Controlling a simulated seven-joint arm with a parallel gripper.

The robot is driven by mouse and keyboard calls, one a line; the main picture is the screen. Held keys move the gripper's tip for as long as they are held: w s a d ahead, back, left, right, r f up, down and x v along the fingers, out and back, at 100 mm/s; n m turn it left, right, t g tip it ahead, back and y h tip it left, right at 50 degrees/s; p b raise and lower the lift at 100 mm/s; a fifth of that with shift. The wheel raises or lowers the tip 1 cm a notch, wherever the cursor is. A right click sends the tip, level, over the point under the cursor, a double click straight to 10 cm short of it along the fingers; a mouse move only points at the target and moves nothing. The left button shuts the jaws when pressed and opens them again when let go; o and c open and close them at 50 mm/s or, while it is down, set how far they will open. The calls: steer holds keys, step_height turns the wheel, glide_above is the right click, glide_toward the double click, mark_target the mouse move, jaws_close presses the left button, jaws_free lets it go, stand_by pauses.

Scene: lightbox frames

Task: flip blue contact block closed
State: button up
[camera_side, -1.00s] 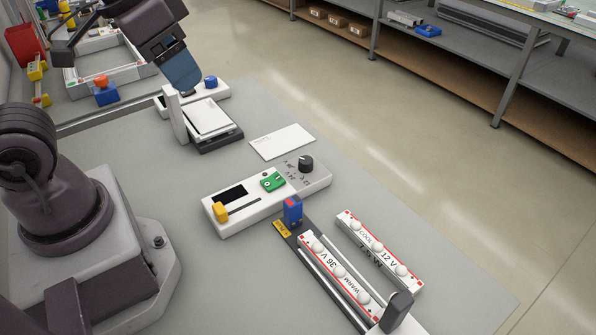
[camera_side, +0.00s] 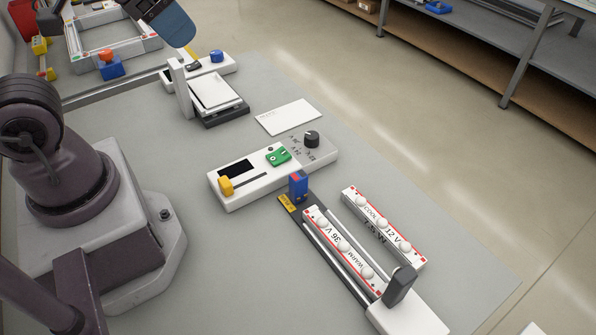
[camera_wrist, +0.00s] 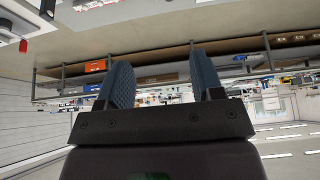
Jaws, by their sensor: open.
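The fixture holds a white light strip (camera_side: 341,249) marked "WARM" and "36 V". My gripper (camera_wrist: 161,84) shows two blue-padded fingers, spread apart with nothing between them. In the side view it is partly cut off at the top left, far from the block, above the small white stand. The wrist view shows only the room, with no block in it.
A second strip (camera_side: 384,228) marked "COOL" and "12 V" lies to the right. A white control box (camera_side: 235,196) with a yellow slider, green switch and black knob (camera_side: 312,139) sits behind the block. A dark upright handle (camera_side: 399,286) stands at the fixture's near end.

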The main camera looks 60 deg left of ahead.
steer(key=c, duration=0.3)
steer(key=shift+w+a+f, duration=0.1)
steer(key=shift+a+f, duration=0.1)
steer(key=shift+f, duration=0.05)
steer(key=c, duration=0.4)
steer(key=w+a+f+n+g, duration=0.1)
steer(key=f, duration=0.1)
steer(key=w+a+f+n+g, duration=0.1)
steer(key=f+g, duration=0.1)
steer(key=f, duration=0.1)
steer(key=w+a+f+n+g+h, duration=0.1)
steer(key=w+f+n+g, duration=0.1)
steer(key=shift+w+a+f, duration=0.1)
steer(key=shift+a+f, duration=0.1)
steer(key=shift+a, duration=0.05)
jaws_close()
steer(key=w+a+f+n+h, duration=0.2)
steer(key=w+f+n+h, duration=0.2)
steer(key=f+n, duration=0.3)
steer(key=w+a+f+n+h, duration=0.2)
steer(key=w+f+n+h, duration=0.2)
steer(key=f+n, duration=0.3)
steer(key=shift+w+f+g+h, duration=0.3)
steer(key=shift+w, duration=0.5)
